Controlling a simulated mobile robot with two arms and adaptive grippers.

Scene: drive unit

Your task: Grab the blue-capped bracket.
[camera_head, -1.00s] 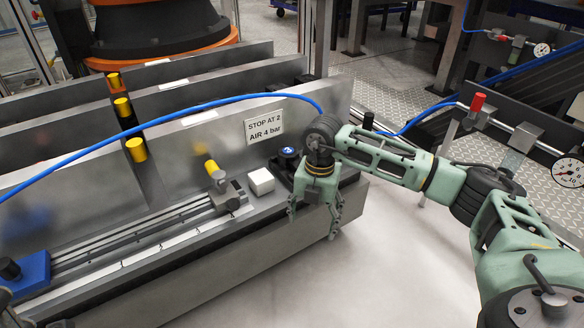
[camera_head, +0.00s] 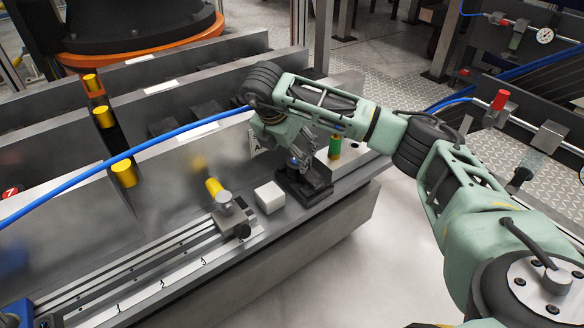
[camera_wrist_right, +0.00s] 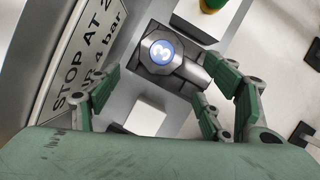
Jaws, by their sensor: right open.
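My left gripper is not in view.
A green and yellow cylinder (camera_head: 335,148) stands just right. The sign panel (camera_wrist_right: 82,62) is close to the left fingers. A blue hose (camera_head: 130,152) crosses the panels.

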